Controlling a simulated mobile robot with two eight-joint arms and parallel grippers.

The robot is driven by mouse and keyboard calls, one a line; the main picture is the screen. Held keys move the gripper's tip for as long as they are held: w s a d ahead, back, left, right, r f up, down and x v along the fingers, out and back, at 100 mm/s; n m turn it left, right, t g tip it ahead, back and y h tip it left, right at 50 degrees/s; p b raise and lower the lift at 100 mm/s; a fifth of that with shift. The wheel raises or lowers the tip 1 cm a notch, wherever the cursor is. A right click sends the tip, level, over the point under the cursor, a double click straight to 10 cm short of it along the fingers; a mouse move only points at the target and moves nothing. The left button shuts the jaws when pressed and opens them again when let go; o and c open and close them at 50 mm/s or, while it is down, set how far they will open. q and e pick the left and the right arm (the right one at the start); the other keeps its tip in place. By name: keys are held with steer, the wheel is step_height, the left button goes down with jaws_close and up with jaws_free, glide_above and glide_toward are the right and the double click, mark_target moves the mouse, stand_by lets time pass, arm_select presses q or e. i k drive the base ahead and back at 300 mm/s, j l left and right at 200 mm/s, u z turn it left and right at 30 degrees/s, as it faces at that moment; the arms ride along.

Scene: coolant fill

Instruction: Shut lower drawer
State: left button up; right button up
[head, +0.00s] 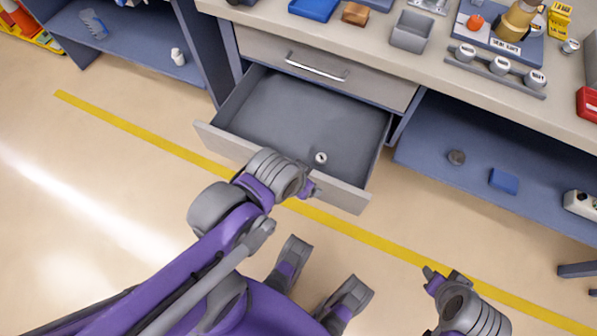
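The lower drawer (290,115) is pulled well out from under the bench, and its grey inside shows. Its front panel (345,196) faces me; any handle on it is hidden from this angle. A small white ring-like item (320,157) lies on the drawer floor near the front. My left gripper (309,190) is at the middle of the front panel and covers part of its top edge. I cannot tell whether it touches the panel, or whether its fingers are open or shut. My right gripper (445,277) is over the floor at lower right, apart from the drawer, fingers spread and empty.
The upper drawer (325,65) is shut, with a bar handle (316,68). The worktop above carries trays, a bin (411,31) and fittings. A lower shelf (490,150) to the right holds a blue block (503,181). The floor before the drawer is clear, crossed by a yellow line (370,240).

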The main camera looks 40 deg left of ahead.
mark_target(297, 118)
steer(key=k+j+u, duration=0.1)
steer(key=u, duration=0.35)
steer(key=k+j+u, duration=0.1)
steer(key=j+u, duration=0.25)
steer(key=u, duration=0.15)
